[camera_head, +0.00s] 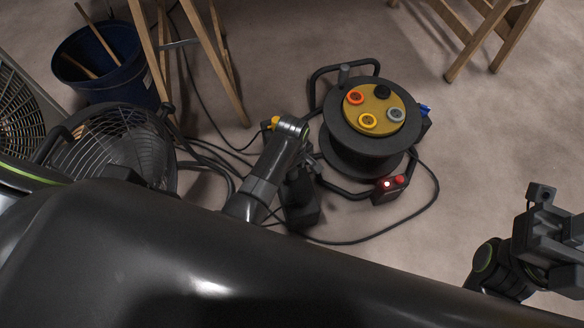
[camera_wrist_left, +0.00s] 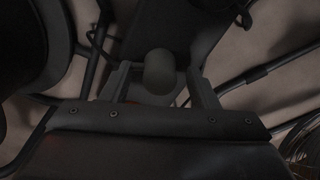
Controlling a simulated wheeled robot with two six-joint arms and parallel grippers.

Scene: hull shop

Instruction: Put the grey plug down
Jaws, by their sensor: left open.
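My left gripper (camera_head: 301,212) is low over the floor, left of the cable reel (camera_head: 365,158); its fingertips are hard to make out there. In the left wrist view my left gripper (camera_wrist_left: 161,86) has its two fingers apart. A dull grey, rounded thing (camera_wrist_left: 159,72) shows between them, apparently with a gap on each side. It may be the grey plug, but the picture is too dark to be sure. On the reel's face sits a grey round socket or cap (camera_head: 396,115). My right gripper (camera_head: 550,232) is at the right edge, clear of the reel; its fingers are unclear.
The reel face also carries orange, black and yellow rounds. A red-lit switch box (camera_head: 388,190) is at its front. Black cable loops over the floor. A fan (camera_head: 112,150), a blue bucket (camera_head: 105,65) and wooden trestle legs (camera_head: 205,55) stand left.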

